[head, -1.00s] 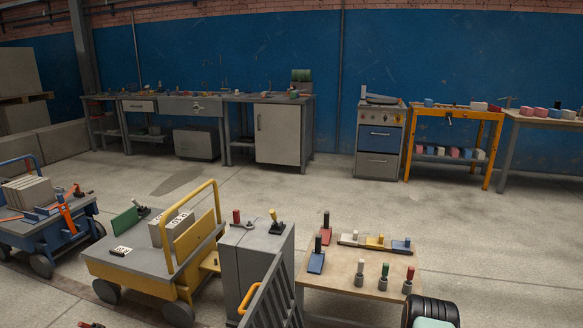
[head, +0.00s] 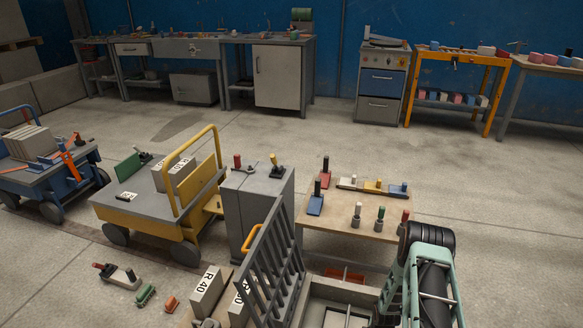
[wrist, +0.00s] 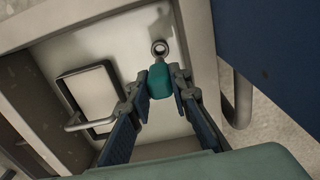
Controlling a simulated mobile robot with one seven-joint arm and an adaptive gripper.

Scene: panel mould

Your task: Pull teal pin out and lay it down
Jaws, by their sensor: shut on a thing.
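In the wrist view the teal pin (wrist: 159,82) is a small, rounded teal block. My gripper (wrist: 160,85) is shut on it, with a finger on each side. Just beyond the pin is a round metal ring (wrist: 160,48) on a pale panel (wrist: 120,52). I cannot tell whether any part of the pin is still inside the ring. In the head view my arm shows at the lower right, but the gripper and the pin are out of sight.
In the wrist view a framed rectangular plate (wrist: 88,98) is on the left and a blue panel (wrist: 265,45) on the right. In the head view a slatted grey rack (head: 272,265), a wooden table (head: 345,226) with pegs, and a yellow cart (head: 150,205) stand around the mould area.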

